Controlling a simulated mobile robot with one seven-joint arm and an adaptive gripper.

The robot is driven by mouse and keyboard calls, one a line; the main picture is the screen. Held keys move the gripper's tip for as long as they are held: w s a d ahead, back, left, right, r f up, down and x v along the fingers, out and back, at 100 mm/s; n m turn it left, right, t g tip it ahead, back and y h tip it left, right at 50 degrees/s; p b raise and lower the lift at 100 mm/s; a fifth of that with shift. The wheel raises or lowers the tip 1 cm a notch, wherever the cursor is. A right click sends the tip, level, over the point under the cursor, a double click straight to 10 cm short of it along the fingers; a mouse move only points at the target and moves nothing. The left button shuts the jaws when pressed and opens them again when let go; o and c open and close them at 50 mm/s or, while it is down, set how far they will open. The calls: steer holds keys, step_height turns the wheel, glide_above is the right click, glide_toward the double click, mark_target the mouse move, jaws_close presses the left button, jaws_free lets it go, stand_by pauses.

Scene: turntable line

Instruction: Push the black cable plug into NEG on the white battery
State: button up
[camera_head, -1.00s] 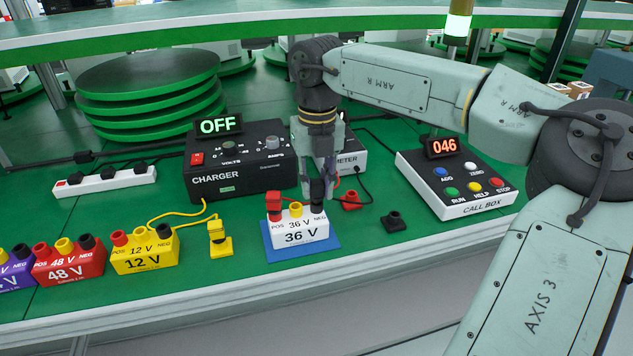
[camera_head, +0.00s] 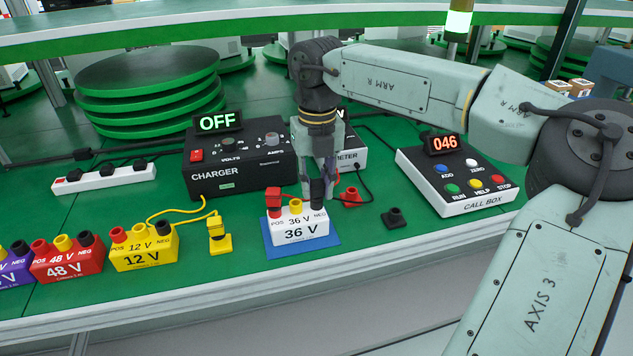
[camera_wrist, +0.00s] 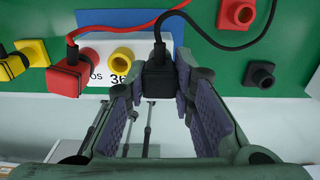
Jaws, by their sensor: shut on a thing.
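The white 36 V battery (camera_head: 308,233) sits on a blue mat (camera_head: 327,243) near the bench front. A red plug (camera_head: 273,199) stands in its POS side, and the yellow middle socket (camera_head: 296,207) is bare. My gripper (camera_head: 321,190) is over the NEG side, fingers pointing down. In the wrist view it is shut on the black plug (camera_wrist: 159,77), whose black cable runs up from its top. The NEG socket is hidden behind plug and fingers. The plug is at or just above NEG; I cannot tell how deep it is seated.
A red holder (camera_head: 349,197) and a black holder (camera_head: 394,217) stand right of the battery. A yellow plug on its holder (camera_head: 219,241) and the 12 V battery (camera_head: 144,251) stand left. The charger (camera_head: 243,167) reads OFF behind; the call box (camera_head: 464,188) is at right.

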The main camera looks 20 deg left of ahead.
stand_by(0.8)
steer(key=o, duration=1.1)
steer(key=shift+f, duration=0.1)
steer(key=shift+r+p, duration=2.75)
steer(key=shift+r, duration=1.05)
steer(key=shift+a, duration=0.1)
